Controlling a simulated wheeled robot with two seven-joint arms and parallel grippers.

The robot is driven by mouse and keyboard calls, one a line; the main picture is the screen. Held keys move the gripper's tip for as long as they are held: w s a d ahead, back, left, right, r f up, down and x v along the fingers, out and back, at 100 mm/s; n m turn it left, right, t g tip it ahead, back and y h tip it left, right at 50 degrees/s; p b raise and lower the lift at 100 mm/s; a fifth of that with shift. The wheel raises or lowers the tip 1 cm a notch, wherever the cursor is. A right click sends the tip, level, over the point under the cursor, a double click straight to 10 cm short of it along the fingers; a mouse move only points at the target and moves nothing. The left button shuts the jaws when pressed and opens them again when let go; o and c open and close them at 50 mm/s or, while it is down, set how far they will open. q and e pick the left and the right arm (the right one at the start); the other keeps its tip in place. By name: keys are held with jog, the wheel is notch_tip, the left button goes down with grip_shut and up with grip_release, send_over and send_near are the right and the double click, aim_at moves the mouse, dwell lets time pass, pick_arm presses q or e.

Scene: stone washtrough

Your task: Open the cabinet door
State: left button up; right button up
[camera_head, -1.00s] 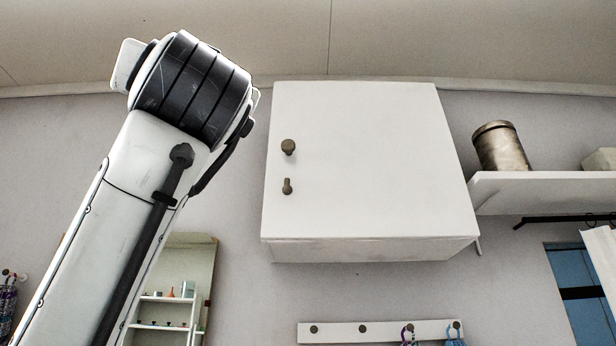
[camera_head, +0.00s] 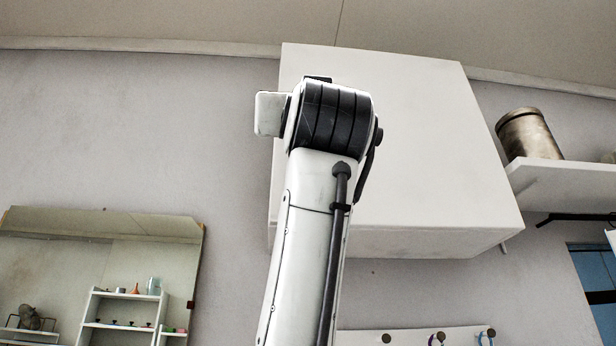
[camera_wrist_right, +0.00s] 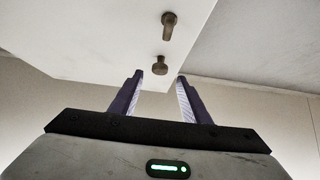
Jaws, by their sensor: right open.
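The white cabinet (camera_head: 430,160) hangs on the wall with its door closed in the head view. An arm of mine rises in front of its left side and covers the part with the two door fittings. In the right wrist view the white door (camera_wrist_right: 100,35) fills the top, with two brownish metal fittings, one upper (camera_wrist_right: 169,20) and one lower (camera_wrist_right: 160,65). My right gripper (camera_wrist_right: 160,76) is open; its fingers point toward the door, with the lower fitting in line with the gap between them. Whether it lies between the fingertips in depth cannot be told. My left gripper is not identifiable.
A shelf (camera_head: 570,185) with a metal canister (camera_head: 528,135) is to the right of the cabinet. A mirror (camera_head: 100,250) is on the wall at lower left. A hook rail (camera_head: 410,337) runs below the cabinet. The wall left of the cabinet is bare.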

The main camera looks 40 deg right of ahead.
pick_arm(q)
notch_tip(320, 180, up, 3)
jog(key=shift+w+a+f+p, duration=0.1)
jog(key=shift+f+p, duration=0.1)
jog(key=shift+p, duration=0.7)
pick_arm(e)
jog(key=x, duration=0.5)
jog(key=shift+w+d, duration=0.15)
jog(key=c, duration=0.3)
pick_arm(q)
jog(key=shift+w+r, duration=0.15)
jog(key=shift+w, duration=0.15)
pick_arm(e)
grip_shut()
